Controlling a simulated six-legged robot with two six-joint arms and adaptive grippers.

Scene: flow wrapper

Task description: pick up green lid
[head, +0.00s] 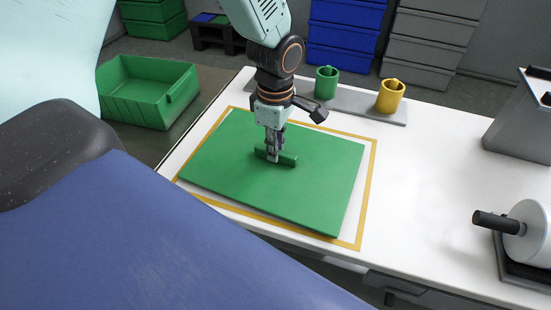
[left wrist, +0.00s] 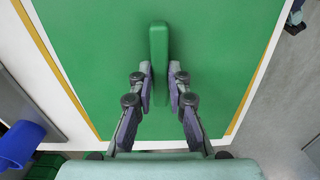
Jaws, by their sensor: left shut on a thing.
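The green lid (head: 230,150) is a flat rectangular plate with a raised bar handle (head: 288,160) in its middle. It lies over the yellow outline on the white table, and its left corner overlaps the line. I cannot tell whether it touches the table. My left gripper (head: 273,157) comes down from above and is shut on the handle. In the left wrist view the fingers (left wrist: 159,85) stand on both sides of the handle (left wrist: 159,45), with the lid (left wrist: 90,50) beneath. My right gripper is not in view.
The white table (head: 430,190) has free room right of the lid. A grey strip behind holds a green mug (head: 326,84) and a yellow mug (head: 390,97). A green bin (head: 140,95) stands left. A white roller (head: 528,232) with a dark shaft is at the right.

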